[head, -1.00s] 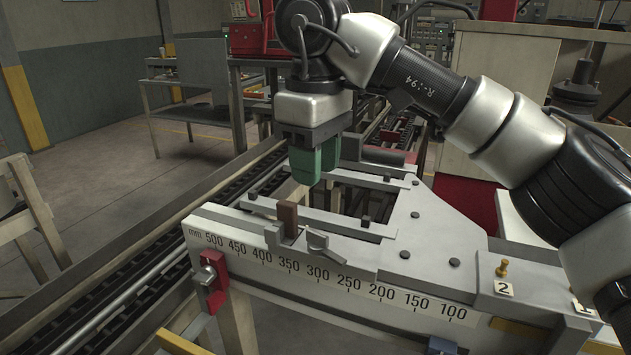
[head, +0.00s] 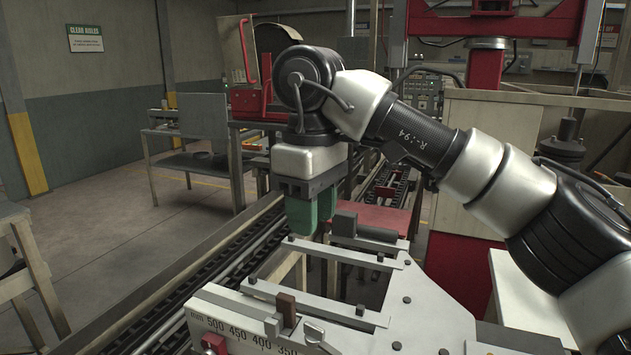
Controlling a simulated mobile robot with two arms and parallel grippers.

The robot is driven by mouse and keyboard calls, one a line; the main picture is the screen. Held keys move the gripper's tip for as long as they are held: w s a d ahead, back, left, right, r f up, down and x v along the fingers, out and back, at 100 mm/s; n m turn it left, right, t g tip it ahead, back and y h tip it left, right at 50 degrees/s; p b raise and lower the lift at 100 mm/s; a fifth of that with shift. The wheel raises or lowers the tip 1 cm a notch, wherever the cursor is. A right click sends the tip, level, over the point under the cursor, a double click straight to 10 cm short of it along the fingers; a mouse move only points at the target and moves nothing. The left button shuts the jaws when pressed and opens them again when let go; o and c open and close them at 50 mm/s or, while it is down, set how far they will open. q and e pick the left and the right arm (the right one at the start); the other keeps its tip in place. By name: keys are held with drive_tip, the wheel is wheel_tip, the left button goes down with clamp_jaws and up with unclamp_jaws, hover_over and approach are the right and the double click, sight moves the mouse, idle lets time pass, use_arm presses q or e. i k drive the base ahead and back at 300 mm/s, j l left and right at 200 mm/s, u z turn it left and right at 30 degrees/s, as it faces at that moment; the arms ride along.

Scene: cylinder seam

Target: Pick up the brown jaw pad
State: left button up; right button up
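The brown jaw pad (head: 286,308) is a small upright block in the head view, low and left of centre. It stands at the slotted front edge of the pale metal fixture (head: 416,318), just behind the millimetre scale. My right gripper (head: 309,213) has green fingers pointing down. It hangs above and beyond the pad, clear of it, over the far left part of the fixture. The fingers overlap from this angle, so the gap between them cannot be judged. Nothing is seen held in them. My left gripper is not in view.
A small metal lever (head: 315,336) sits just right of the pad. A dark block (head: 345,223) stands close to the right gripper's right side. Rails (head: 190,272) run along the fixture's left. Open floor (head: 110,225) lies farther left.

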sight(285, 313)
drive_tip(key=k+j, duration=0.3)
drive_tip(key=k, duration=0.15)
drive_tip(key=k+j, duration=0.25)
drive_tip(key=k, duration=0.2)
drive_tip(key=k+j, duration=0.3)
drive_tip(key=k, duration=0.2)
